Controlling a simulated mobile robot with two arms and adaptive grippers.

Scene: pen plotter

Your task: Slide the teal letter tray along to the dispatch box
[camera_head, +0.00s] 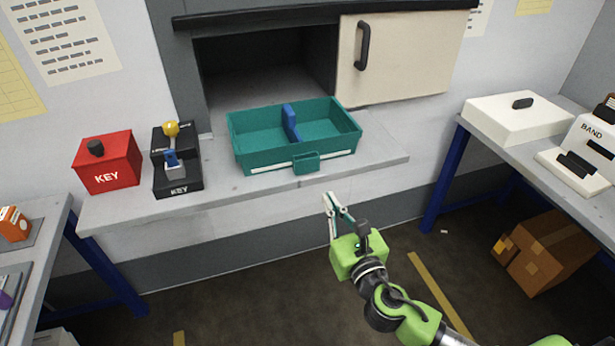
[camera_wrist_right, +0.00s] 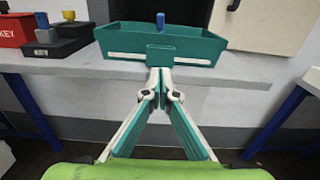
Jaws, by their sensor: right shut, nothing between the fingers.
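The teal letter tray (camera_head: 252,160) sits on the grey counter in front of a dark opening. It has a blue divider (camera_head: 290,122), a white strip along its front and a small teal front tab (camera_head: 306,163). My right gripper (camera_head: 330,197) is shut and empty, in front of the counter edge, below and right of the tab in the head view. In the right wrist view its fingertips (camera_wrist_right: 159,72) line up just under the tab of the tray (camera_wrist_right: 195,48); they look apart from it. No thing is clearly marked as the dispatch box. My left gripper is not in view.
A cream sliding door (camera_head: 405,60) covers the opening's right side. The counter (camera_head: 385,155) right of the tray is bare.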

